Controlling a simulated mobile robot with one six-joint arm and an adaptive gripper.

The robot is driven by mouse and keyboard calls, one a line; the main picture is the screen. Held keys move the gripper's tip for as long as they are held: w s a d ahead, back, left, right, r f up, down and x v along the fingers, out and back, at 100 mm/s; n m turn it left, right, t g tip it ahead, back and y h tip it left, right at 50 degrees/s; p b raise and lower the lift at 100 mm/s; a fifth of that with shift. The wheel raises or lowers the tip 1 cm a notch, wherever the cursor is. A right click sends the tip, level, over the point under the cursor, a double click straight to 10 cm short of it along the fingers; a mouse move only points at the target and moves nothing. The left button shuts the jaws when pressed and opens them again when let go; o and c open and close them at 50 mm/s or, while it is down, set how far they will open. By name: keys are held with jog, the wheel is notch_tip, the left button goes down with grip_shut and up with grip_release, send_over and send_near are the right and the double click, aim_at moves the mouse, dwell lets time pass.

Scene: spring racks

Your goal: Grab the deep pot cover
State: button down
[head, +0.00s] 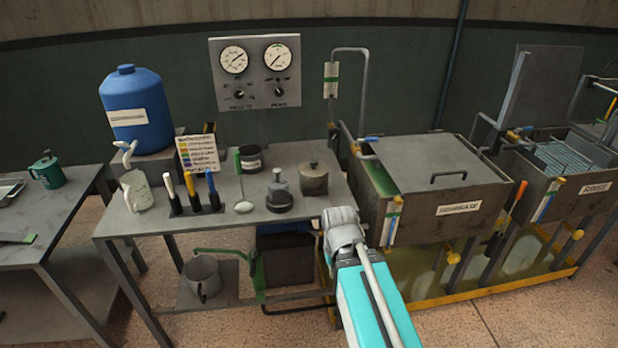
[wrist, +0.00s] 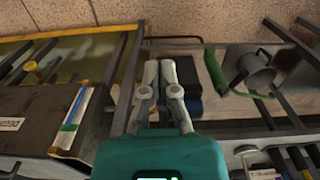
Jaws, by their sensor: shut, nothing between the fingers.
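A grey lidded pot (head: 313,182) stands near the right end of the metal bench. I cannot make out the pot in the wrist view.
A squat dark vessel (head: 279,196), a black jar (head: 251,159) and a ladle (head: 243,206) stand or lie left of the pot. A covered tank (head: 440,165) stands close on the right. A grey mug (head: 202,275) is on the lower shelf.

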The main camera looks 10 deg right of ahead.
jog(key=c, duration=1.3)
grip_release()
jog(key=shift+c, duration=0.2)
